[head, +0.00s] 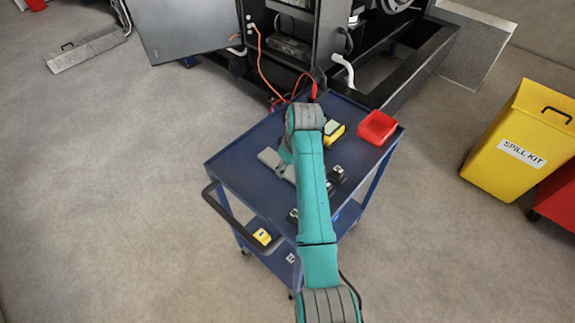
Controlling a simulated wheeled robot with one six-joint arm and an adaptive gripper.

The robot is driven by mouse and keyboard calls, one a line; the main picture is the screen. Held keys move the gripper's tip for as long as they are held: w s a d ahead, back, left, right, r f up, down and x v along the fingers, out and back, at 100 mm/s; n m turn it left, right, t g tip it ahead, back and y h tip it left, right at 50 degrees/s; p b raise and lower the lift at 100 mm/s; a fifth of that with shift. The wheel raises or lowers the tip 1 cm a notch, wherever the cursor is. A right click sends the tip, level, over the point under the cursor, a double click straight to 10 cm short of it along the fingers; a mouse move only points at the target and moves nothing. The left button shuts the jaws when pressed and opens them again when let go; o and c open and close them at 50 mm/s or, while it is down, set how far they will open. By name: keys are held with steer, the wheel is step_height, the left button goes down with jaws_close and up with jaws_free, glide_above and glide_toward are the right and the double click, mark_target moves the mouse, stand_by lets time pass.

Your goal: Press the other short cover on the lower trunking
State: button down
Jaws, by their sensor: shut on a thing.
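My teal arm reaches out over the blue cart (236,160) and blocks much of the view of its top. My gripper cannot be made out; the arm hides the place below its bend. A light grey flat piece (270,158) shows at the left of the arm over the cart top; I cannot tell whether it is a short cover. The lower trunking cannot be made out. The open dark cabinet (328,40) of the genset stands behind the cart, with its grey door (180,25) swung out to the left.
A red bin (377,128) and a yellow instrument (334,132) sit on the cart top; small dark items (336,176) lie right of my arm. Orange cable (262,65) hangs from the cabinet. A yellow spill kit box (520,140) stands right.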

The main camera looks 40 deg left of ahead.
mark_target(288, 168)
steer(key=shift+r, duration=0.15)
steer(key=shift+a+v, duration=0.15)
steer(key=shift+v, duration=0.5)
steer(key=shift+a+v, duration=0.15)
steer(key=shift+v, duration=0.45)
steer(key=shift+r, duration=0.2)
steer(key=shift+a+v, duration=0.2)
steer(key=shift+v, duration=0.6)
steer(key=shift+a+v, duration=0.15)
steer(key=shift+v, duration=0.65)
steer(key=shift+a+v, duration=0.2)
steer(key=shift+v, duration=0.55)
steer(key=shift+w+r, duration=0.1)
